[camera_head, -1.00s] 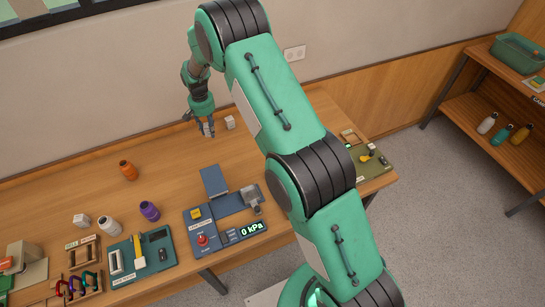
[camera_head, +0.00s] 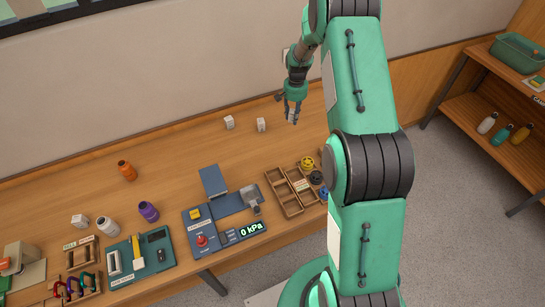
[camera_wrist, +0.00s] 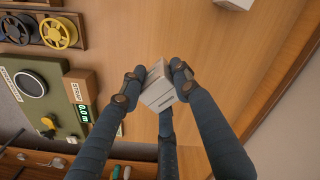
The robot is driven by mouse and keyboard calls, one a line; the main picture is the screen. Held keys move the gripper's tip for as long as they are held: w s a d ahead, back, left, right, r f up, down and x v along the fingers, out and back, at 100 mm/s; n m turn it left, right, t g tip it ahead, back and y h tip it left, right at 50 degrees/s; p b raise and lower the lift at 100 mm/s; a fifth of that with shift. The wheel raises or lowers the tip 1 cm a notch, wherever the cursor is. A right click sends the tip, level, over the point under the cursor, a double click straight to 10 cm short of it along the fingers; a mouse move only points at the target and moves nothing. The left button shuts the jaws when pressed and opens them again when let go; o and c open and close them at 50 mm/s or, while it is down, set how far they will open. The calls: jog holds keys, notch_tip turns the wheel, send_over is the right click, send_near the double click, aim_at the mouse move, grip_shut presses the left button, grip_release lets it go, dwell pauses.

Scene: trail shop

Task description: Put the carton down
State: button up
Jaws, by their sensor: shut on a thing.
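My gripper (camera_wrist: 157,76) is shut on a small white carton (camera_wrist: 159,93), with fingers on both sides of it in the wrist view. In the head view my gripper (camera_head: 292,118) points down over the back of the wooden table (camera_head: 180,155), right of two other white cartons. One of these cartons (camera_head: 229,122) stands left, the other (camera_head: 261,125) nearer my gripper. I cannot tell whether the held carton touches the table.
A wooden sorting tray (camera_head: 285,192) and spools, including a yellow one (camera_wrist: 59,32), lie toward the front. A green board with a display (camera_wrist: 45,90) is also on the table. Bare wood surrounds the standing cartons. The wall (camera_head: 170,70) runs behind.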

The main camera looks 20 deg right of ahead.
jog(key=m, duration=0.1)
send_over(306, 136)
jog(key=shift+s+a, duration=0.1)
jog(key=shift+f, duration=3.2)
jog(key=shift+f, duration=0.1)
jog(key=shift+f, duration=1.75)
jog(key=shift+f, duration=0.2)
jog(key=o, duration=1.2)
jog(key=shift+c, duration=0.2)
